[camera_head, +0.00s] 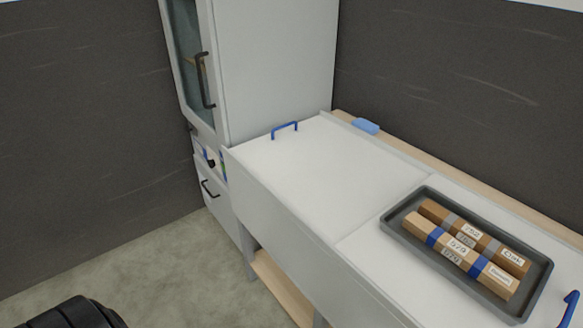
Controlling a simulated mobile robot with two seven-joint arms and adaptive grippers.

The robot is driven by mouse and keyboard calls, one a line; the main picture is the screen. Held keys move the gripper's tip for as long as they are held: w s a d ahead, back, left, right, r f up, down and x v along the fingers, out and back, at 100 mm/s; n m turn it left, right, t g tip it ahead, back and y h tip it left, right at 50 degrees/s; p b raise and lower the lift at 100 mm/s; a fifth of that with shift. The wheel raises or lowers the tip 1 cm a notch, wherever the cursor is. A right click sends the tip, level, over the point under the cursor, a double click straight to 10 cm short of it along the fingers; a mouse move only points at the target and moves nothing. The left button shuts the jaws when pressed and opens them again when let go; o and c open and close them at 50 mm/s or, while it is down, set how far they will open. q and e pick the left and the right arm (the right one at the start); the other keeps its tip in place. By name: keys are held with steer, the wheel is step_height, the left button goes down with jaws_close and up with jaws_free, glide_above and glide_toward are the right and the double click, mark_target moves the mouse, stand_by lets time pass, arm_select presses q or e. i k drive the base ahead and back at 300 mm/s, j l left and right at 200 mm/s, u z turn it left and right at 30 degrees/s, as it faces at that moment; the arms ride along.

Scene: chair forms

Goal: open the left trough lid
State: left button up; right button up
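The left trough lid (322,165) is a flat white panel lying shut on top of the long white trough (290,215). Its blue bar handle (285,129) stands up near its far left edge, by the tall cabinet. A thin seam separates it from the right lid (385,263), which is also shut. Neither of my grippers shows in the head view, and nothing touches the blue handle. The inside of the trough is hidden.
A dark grey tray (393,232) with labelled wooden blocks (458,253) rests on the right lid. Another blue handle (570,307) shows at the right edge. A tall cabinet (275,65) stands behind the left lid. A blue object (366,126) lies on the wooden ledge. Open floor (150,265) lies left.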

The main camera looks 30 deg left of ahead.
mark_target(337, 180)
steer(key=u, duration=0.75)
steer(key=i+j+z, duration=0.2)
steer(key=z, duration=0.15)
steer(key=i+j+z, duration=0.1)
steer(key=j+z, duration=0.2)
